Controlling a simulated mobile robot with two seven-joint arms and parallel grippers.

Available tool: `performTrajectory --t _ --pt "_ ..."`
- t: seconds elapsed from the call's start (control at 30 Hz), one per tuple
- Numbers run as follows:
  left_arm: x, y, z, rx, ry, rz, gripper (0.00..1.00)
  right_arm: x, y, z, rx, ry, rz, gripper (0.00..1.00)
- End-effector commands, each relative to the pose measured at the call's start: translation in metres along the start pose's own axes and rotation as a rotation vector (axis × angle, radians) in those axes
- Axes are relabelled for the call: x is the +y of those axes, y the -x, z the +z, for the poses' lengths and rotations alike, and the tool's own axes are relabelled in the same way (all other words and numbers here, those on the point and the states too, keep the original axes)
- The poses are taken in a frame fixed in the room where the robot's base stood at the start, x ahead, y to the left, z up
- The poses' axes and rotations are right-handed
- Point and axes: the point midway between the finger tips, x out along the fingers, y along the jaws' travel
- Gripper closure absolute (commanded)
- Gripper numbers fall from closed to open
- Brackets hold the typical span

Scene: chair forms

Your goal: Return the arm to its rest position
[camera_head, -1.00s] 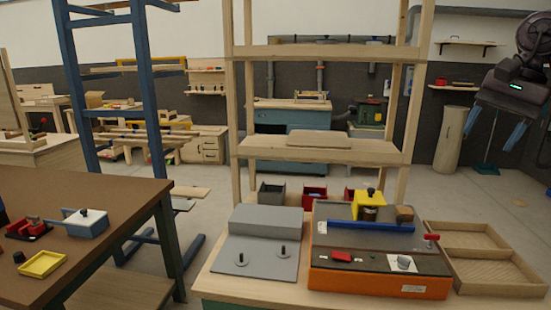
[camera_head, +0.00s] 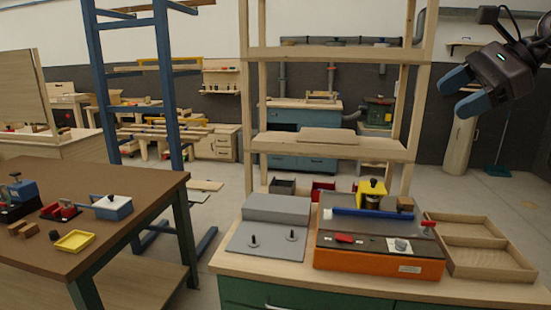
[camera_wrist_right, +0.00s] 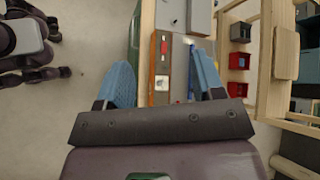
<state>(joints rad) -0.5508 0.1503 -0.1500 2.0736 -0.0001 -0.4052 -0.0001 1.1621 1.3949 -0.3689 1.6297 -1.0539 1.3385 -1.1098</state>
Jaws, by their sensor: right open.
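My right gripper (camera_head: 457,93) hangs at the upper right of the head view, in the air above and beyond the workbench's right end. Its two blue fingers are apart with nothing between them. In the right wrist view the same open fingers (camera_wrist_right: 162,85) frame the orange machine (camera_wrist_right: 158,68) on the bench below, well clear of it. My left gripper does not show in the head view.
The workbench (camera_head: 300,272) holds the orange and black machine (camera_head: 380,264), a grey plate with pegs (camera_head: 268,240) and a wooden tray (camera_head: 492,262). A wooden shelf frame (camera_head: 333,150) rises behind. A brown table (camera_head: 120,215) stands left, with a blue rack (camera_head: 167,80) behind it.

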Motion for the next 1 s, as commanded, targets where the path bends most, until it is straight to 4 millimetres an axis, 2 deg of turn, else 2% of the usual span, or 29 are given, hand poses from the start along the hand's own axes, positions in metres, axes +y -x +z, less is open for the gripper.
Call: performTrajectory --t 0.03,0.1,0.2,0.3,0.43,0.57,0.77,0.87,1.0 --pt "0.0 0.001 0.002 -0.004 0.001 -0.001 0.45 -0.005 -0.008 0.015 -0.081 -0.054 -0.034 0.38" --pt "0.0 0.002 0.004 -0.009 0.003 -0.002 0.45 -0.011 -0.019 0.034 -0.206 -0.157 -0.073 0.38" --pt "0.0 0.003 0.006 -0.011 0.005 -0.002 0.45 -0.017 -0.036 0.053 -0.391 -0.332 -0.098 0.38" --pt "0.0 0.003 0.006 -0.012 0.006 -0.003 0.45 -0.02 -0.055 0.064 -0.578 -0.539 -0.094 0.38" --pt "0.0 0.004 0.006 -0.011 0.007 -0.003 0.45 -0.02 -0.082 0.06 -0.815 -0.856 -0.059 0.38" --pt "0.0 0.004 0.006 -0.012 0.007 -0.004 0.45 -0.014 -0.112 0.036 -1.04 -1.229 -0.005 0.38" --pt "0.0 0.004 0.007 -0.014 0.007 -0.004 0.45 0.014 -0.161 -0.027 -1.31 -1.797 0.064 0.38" --pt "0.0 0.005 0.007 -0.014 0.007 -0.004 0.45 0.037 -0.185 -0.063 -1.414 -2.059 0.082 0.38" --pt "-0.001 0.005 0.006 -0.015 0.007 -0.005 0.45 0.082 -0.22 -0.113 -1.531 -2.401 0.084 0.38"
